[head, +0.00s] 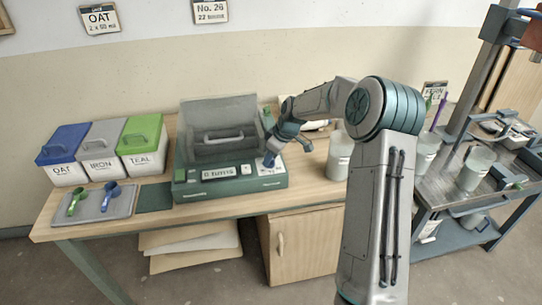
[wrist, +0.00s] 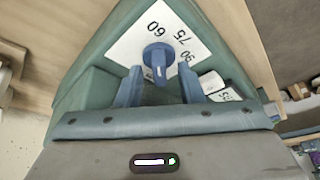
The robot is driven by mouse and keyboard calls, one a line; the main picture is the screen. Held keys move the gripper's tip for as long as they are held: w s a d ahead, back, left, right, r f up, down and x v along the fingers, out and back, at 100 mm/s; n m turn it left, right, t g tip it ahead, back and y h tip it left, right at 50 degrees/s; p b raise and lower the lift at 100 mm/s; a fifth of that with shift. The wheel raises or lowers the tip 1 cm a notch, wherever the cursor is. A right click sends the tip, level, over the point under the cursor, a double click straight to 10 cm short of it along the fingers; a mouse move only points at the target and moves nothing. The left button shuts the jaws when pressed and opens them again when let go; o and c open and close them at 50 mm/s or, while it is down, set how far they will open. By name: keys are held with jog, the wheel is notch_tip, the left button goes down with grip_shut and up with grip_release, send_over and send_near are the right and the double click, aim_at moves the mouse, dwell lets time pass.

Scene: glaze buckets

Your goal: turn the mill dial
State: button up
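The mill (head: 228,186) is a green box with a raised grey lid and a display on its front; it stands on the wooden table. Its dial (wrist: 158,62) is a round blue knob with a ridge on a white plate (wrist: 125,48) marked 60, 75 and 90. My gripper (wrist: 160,76) is open, with one blue finger to each side of the dial's near part. Gaps show between the fingers and the ridge, and I see no grip on it. In the head view my gripper (head: 270,158) is over the mill's front right corner and largely hides the dial.
Lidded bins labelled OAT (head: 66,172), IRON (head: 104,165) and TEAL (head: 145,161) stand left of the mill. A grey tray (head: 104,208) holds a green and a blue scoop. A pale bucket (head: 339,155) stands right of my gripper. A metal cart (head: 450,188) is at the right.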

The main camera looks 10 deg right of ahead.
jog(key=v, duration=1.3)
jog(key=shift+r+b, duration=0.35)
jog(key=shift+s+d, duration=0.1)
jog(key=shift+s, duration=0.05)
jog(key=s+a+m+h, duration=0.1)
jog(key=s+m, duration=0.4)
jog(key=s, duration=1.2)
jog(key=s+a+m+h, duration=0.2)
jog(key=s+m, duration=0.3)
jog(key=s, duration=1.1)
jog(key=shift+s+a+p, duration=0.3)
jog(key=shift+s+a, duration=0.1)
jog(key=shift+a, duration=0.35)
jog(key=shift+f, duration=0.15)
